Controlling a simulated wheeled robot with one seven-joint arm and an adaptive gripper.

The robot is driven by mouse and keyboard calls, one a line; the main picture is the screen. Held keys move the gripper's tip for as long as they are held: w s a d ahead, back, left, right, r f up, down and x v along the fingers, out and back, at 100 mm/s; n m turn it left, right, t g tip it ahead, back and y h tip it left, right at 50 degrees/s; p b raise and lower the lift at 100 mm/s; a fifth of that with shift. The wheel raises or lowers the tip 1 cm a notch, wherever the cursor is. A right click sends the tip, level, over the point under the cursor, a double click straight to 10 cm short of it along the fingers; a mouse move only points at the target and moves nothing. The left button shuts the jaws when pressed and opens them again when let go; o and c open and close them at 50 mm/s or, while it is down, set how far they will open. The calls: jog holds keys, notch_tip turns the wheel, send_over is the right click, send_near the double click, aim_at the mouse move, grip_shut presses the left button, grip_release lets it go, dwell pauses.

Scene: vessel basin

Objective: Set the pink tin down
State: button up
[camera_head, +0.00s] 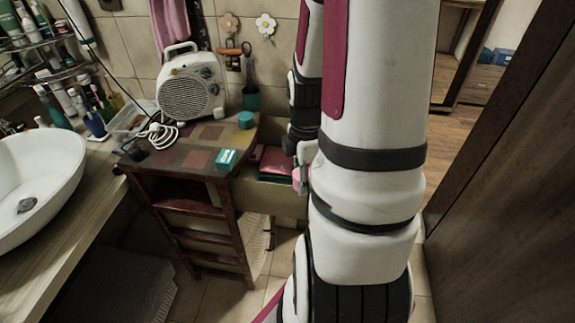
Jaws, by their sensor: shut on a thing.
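The pink tin (296,179) shows only as a small pale pink patch beside the left edge of my arm. My gripper (303,163) is shut on it, mostly hidden behind my own white arm. The tin is to the right of the small wooden stand (190,150), in front of stacked pink and dark items (277,162). I cannot tell its height above what is below.
The stand holds a white fan heater (191,86) with a cable, a teal round tin (245,120) and a teal box (227,159). A white basin (35,180) is at left. A dark wooden panel (510,200) stands at right.

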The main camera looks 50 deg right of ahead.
jog(key=w+a+f+m, duration=0.1)
jog(key=w+a+m, duration=0.5)
jog(key=w+a, duration=0.5)
jog(key=w+a+f+m, duration=0.1)
jog(key=w+a+m, duration=0.4)
jog(key=w+a, duration=0.6)
jog(key=w, duration=0.8)
jog(key=shift+m, duration=0.4)
jog(key=shift+w+a+f, duration=0.1)
jog(key=shift+w+a, duration=0.05)
